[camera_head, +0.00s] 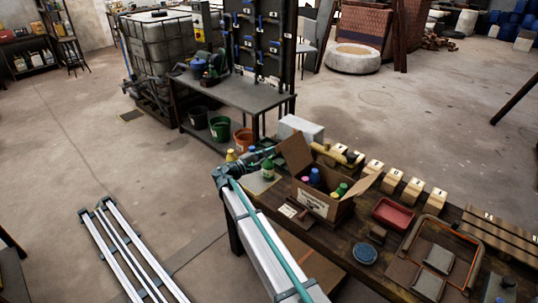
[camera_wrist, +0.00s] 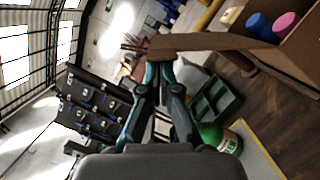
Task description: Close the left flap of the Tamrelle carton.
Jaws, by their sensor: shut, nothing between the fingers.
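The open brown carton (camera_head: 318,203) stands on the dark wooden bench with bottles inside; its printed label is too small to read. Its left flap (camera_head: 296,152) stands up and tilts outward. Its right flap (camera_head: 369,182) slants outward. My gripper (camera_head: 271,154) is left of the carton, close to the left flap. In the wrist view, my gripper (camera_wrist: 160,66) is shut and empty, with its fingertips by the end of the brown flap (camera_wrist: 215,42). I cannot tell whether they touch. The carton (camera_wrist: 299,50) is at the upper right there.
A green bottle (camera_head: 267,170) stands on the bench just below my gripper; it also shows in the wrist view (camera_wrist: 222,139). A red tray (camera_head: 393,213), a blue round dish (camera_head: 364,255) and several numbered wooden blocks (camera_head: 412,189) occupy the bench right of the carton.

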